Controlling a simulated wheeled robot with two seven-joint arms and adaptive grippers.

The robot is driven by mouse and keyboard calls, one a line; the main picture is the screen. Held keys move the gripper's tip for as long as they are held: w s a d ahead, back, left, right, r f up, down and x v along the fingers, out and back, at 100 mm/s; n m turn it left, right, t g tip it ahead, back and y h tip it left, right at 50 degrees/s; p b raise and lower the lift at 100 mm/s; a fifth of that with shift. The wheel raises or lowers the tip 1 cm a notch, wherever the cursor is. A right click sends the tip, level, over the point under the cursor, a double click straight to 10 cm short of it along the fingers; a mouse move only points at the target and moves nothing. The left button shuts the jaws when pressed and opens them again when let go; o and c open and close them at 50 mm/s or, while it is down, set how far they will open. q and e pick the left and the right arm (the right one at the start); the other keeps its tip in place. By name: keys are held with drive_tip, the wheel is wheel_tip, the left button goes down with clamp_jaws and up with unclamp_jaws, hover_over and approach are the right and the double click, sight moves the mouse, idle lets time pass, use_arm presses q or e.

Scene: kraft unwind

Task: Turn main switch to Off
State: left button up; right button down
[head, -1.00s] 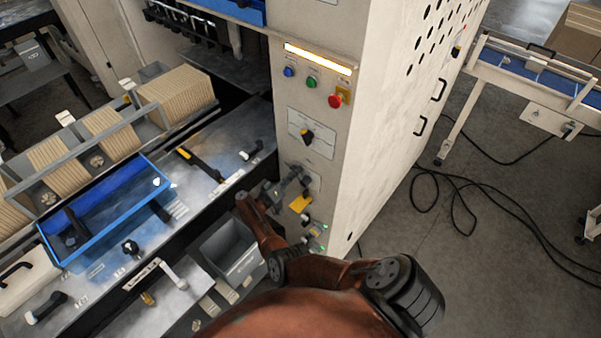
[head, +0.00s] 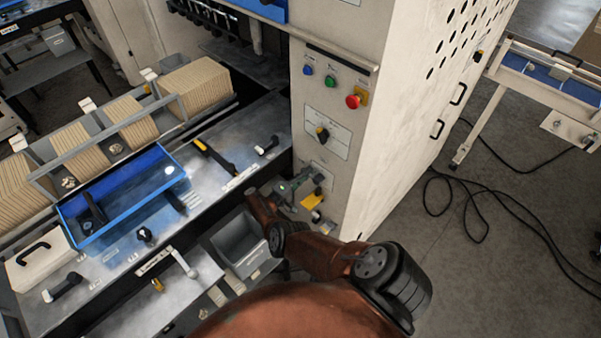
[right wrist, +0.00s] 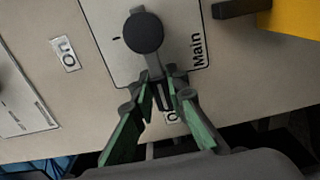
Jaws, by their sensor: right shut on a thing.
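The main switch (right wrist: 143,32) is a round black knob with a lever on a pale plate marked "Main" in the right wrist view. Its lever points down in that picture, toward a label (right wrist: 172,116) partly hidden by my fingers. An "On" label (right wrist: 66,52) sits to the left. My right gripper (right wrist: 160,88) is shut on the lever's end. In the head view my right gripper (head: 306,187) is at the lower cabinet panel and mostly covers the switch. My left gripper is not in view.
A yellow part (head: 312,201) sits just below the gripper on the panel. Above are a black selector (head: 322,134), a red button (head: 353,101), and green and blue buttons. A grey bin (head: 236,243) stands left of my arm.

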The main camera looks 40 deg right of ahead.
drive_tip(key=shift+a+f, duration=0.1)
drive_tip(key=shift+f, duration=0.05)
drive_tip(key=c, duration=1.9)
unclamp_jaws()
drive_tip(key=a, duration=1.2)
drive_tip(key=shift+s, duration=0.3)
drive_tip(key=shift+d, duration=0.1)
